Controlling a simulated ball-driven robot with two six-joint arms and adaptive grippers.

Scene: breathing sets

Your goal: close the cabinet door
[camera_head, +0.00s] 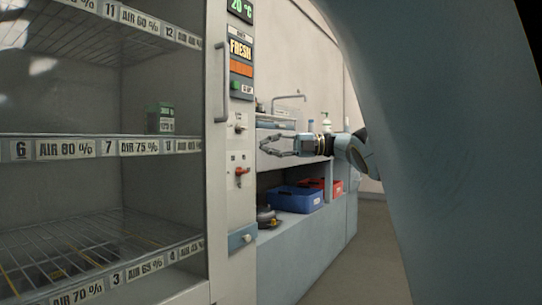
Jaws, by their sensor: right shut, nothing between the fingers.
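The cabinet (230,190) fills the left side of the view, with wire shelves inside carrying air-percentage labels. Its door (214,180) shows as a pale upright frame with a long vertical grey handle (221,82). Bright reflections at the upper left suggest glass; I cannot tell whether the door is fully closed. My right gripper (264,145) is shut and empty, its fingers pointing left. It appears right of the cabinet's control strip, below and right of the handle, with no visible contact. My left gripper is not in view.
A green box (160,118) stands on the middle shelf. Right of the cabinet is a blue-grey counter (320,235) with a blue bin (294,200), a red bin (325,186) and a tap (290,97). Bare floor (370,260) lies to its right.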

